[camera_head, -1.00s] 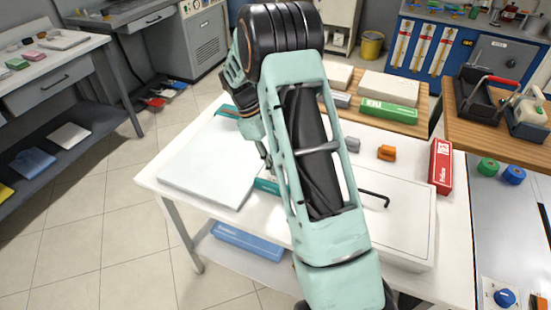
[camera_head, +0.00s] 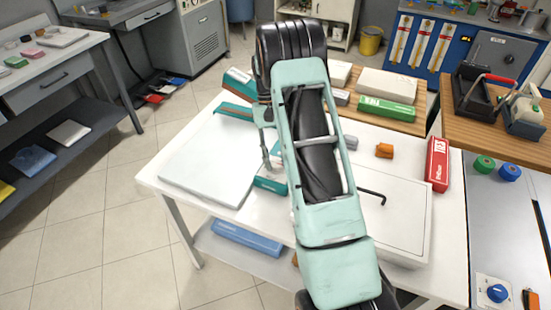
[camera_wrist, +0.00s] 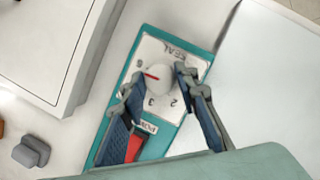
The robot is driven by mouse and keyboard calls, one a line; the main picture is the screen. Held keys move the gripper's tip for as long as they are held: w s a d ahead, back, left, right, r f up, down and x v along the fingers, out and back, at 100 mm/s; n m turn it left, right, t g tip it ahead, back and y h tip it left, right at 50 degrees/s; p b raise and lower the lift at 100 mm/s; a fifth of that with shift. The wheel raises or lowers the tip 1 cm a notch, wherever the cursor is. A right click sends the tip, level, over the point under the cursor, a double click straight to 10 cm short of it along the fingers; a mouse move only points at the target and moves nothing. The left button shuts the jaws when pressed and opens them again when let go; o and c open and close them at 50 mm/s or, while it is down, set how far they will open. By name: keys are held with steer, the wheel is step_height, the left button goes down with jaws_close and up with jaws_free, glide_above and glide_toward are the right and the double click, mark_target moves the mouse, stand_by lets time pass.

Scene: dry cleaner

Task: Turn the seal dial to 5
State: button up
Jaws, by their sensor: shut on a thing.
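The seal dial (camera_wrist: 159,80) is a white round knob with a red pointer on a label marked SEAL, on a teal sealer (camera_wrist: 193,128). The red pointer aims left, just short of a numeral that looks like 5. The numerals 2 and 3 show below the knob; other marks are hidden by my fingers. My gripper (camera_wrist: 157,82) is shut on the dial, with one finger on each side of it. In the head view, my gripper (camera_head: 268,166) is over the teal sealer (camera_head: 270,185), and the dial is hidden.
A red switch (camera_wrist: 134,148) by a partly covered label sits below the dial. A white box (camera_head: 405,220) with a black bent rod (camera_head: 372,194) stands right. A flat white panel (camera_head: 207,165) lies left. Red (camera_head: 437,163) and green boxes (camera_head: 386,109) stand farther off.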

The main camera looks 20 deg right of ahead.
steer(key=shift+d+m+y, duration=0.1)
steer(key=shift+m+y, duration=0.4)
steer(key=shift+m, duration=0.8)
steer(key=o, duration=1.1)
steer(key=shift+o, duration=0.2)
steer(key=v, duration=1.2)
steer(key=shift+s, duration=0.2)
steer(key=shift+d, duration=0.1)
steer(key=shift+r, duration=0.15)
